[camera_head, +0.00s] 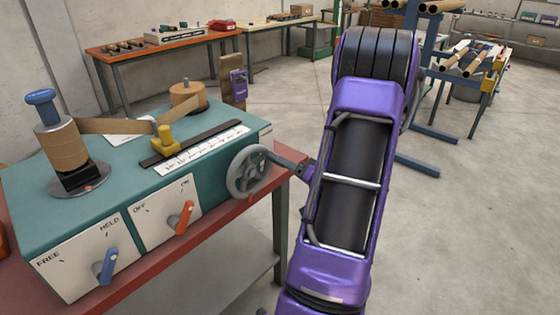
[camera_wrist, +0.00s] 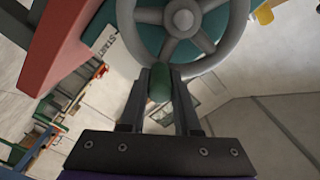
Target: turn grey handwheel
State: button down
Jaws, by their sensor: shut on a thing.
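The grey handwheel (camera_head: 248,172) is spoked and mounted on the right end of the teal winder body. In the wrist view the handwheel (camera_wrist: 183,20) fills the top, its hub and rim facing me. My gripper (camera_wrist: 160,78) is shut on the wheel's dark green handle (camera_wrist: 160,88), which stands out from the near rim between the two fingers. In the head view my gripper (camera_head: 281,160) reaches the wheel's upper right from the right side; the handle is hidden there.
The winder (camera_head: 118,160) stands on a red-topped bench (camera_head: 165,255). Its front has a blue lever (camera_head: 107,266) by FREE and HELD and an orange lever (camera_head: 184,216) by OFF and ON. Paper tape runs between two spools. Open floor lies to the right, before a blue rack (camera_head: 420,165).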

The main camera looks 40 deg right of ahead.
jog(key=c, duration=0.6)
grip_release()
jog(key=shift+s, duration=0.1)
jog(key=s, duration=0.5)
jog(key=s+d, duration=0.1)
jog(key=s, duration=1.1)
jog(key=shift+s+d, duration=0.15)
